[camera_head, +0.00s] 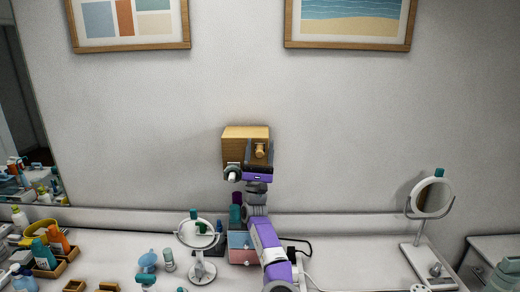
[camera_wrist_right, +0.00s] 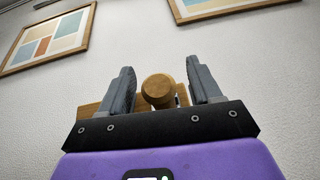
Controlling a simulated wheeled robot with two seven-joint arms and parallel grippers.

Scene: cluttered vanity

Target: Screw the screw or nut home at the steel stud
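A wooden box (camera_head: 245,132) is against the wall above the vanity; part of it shows behind my fingers in the right wrist view (camera_wrist_right: 90,108). My right gripper (camera_head: 259,146) is in front of the box. A round wooden piece (camera_head: 260,151) is between its two grey fingers. In the right wrist view, my right gripper (camera_wrist_right: 161,76) is open around this wooden piece (camera_wrist_right: 158,90), with a gap on each side. I cannot make out the steel stud for certain. A short white and grey cylinder (camera_head: 231,173) shows below left of the box. My left gripper is not in view.
A round mirror (camera_head: 197,234) stands on the vanity below, and another mirror (camera_head: 431,198) stands at the right. Bottles and wooden trays (camera_head: 62,264) crowd the left. Framed pictures (camera_head: 347,22) hang above. The wall around the box is clear.

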